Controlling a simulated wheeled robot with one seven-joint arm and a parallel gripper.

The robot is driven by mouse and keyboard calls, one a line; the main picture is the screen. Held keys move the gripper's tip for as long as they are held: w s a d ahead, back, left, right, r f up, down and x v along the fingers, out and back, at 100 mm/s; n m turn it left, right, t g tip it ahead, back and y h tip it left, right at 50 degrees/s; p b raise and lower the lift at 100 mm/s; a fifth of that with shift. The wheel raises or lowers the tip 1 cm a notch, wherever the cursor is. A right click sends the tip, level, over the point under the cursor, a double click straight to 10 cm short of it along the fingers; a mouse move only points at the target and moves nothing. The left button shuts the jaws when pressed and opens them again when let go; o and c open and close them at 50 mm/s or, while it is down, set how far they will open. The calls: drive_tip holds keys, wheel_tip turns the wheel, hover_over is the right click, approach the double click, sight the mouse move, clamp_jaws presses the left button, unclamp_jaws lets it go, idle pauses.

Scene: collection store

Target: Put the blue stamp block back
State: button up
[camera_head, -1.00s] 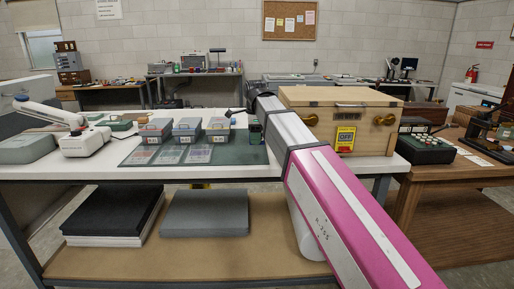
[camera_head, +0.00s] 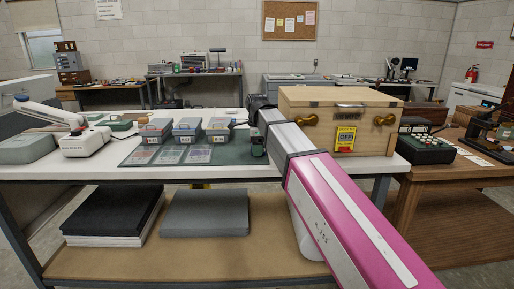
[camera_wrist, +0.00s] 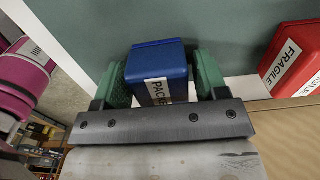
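The blue stamp block (camera_wrist: 160,66), with a white label partly reading "PACK", sits between the two green fingers of my gripper (camera_wrist: 162,80) in the wrist view. In the head view my gripper (camera_head: 257,143) is over the right part of the green mat (camera_head: 236,153), in front of the wooden box; the block cannot be made out there. A red block (camera_wrist: 295,58) labelled "FRAGILE" is to the right in the wrist view.
Three grey trays with red (camera_head: 154,128), blue (camera_head: 187,127) and yellow (camera_head: 218,126) markings stand in a row on the mat's back, with printed cards (camera_head: 172,154) before them. A wooden box (camera_head: 370,125) with an "OFF" sign stands right. A white device (camera_head: 86,141) stands left.

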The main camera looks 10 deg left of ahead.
drive_tip(key=shift+r, duration=0.1)
wheel_tip(320, 180, up, 12)
drive_tip(key=shift+r, duration=0.1)
idle(0.7)
